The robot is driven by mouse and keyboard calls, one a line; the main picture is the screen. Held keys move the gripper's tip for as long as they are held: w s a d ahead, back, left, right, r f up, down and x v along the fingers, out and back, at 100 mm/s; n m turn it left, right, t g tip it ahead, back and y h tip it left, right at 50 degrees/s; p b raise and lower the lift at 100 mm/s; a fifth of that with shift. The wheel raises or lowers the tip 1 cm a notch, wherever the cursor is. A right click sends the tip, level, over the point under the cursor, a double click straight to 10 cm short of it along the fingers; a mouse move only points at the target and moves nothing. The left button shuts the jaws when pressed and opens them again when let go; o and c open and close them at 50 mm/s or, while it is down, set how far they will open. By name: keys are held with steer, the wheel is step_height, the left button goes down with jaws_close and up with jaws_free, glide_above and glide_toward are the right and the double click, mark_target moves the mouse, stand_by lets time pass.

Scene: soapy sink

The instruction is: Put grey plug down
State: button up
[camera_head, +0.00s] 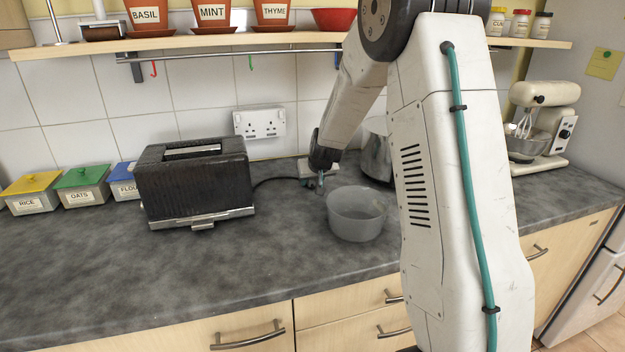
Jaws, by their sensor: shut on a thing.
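My gripper (321,180) is low over the worktop, below and to the right of the double wall socket (260,122). It is shut on the grey plug, which is small here and mostly hidden by the fingers. A dark cord (275,181) runs from the black toaster (193,183) to the gripper. I cannot tell whether the plug touches the worktop.
A translucent grey bowl (356,214) stands just right of and in front of my gripper. A metal pot (377,150) is partly hidden behind my arm. A stand mixer (543,125) is at the right. The front left worktop (110,270) is clear.

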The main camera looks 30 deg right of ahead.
steer(key=shift+f, duration=0.1)
steer(key=o, duration=1)
steer(key=shift+c, duration=0.2)
steer(key=v, duration=1.2)
steer(key=s+a+r+n+g+y, duration=0.1)
steer(key=s+a+r, duration=0.2)
steer(key=s+a, duration=0.4)
steer(key=s+a+r+n+g+y, duration=0.1)
steer(key=s+a+r, duration=0.3)
steer(key=s, duration=0.5)
steer(key=s+a+g, duration=0.2)
steer(key=s+a, duration=0.1)
steer(key=s, duration=0.7)
steer(key=s+a+f+n+g, duration=0.1)
steer(key=s+a, duration=0.3)
steer(key=s, duration=0.7)
steer(key=shift+g, duration=0.6)
steer(key=shift+s+a, duration=0.1)
steer(key=shift+a, duration=0.05)
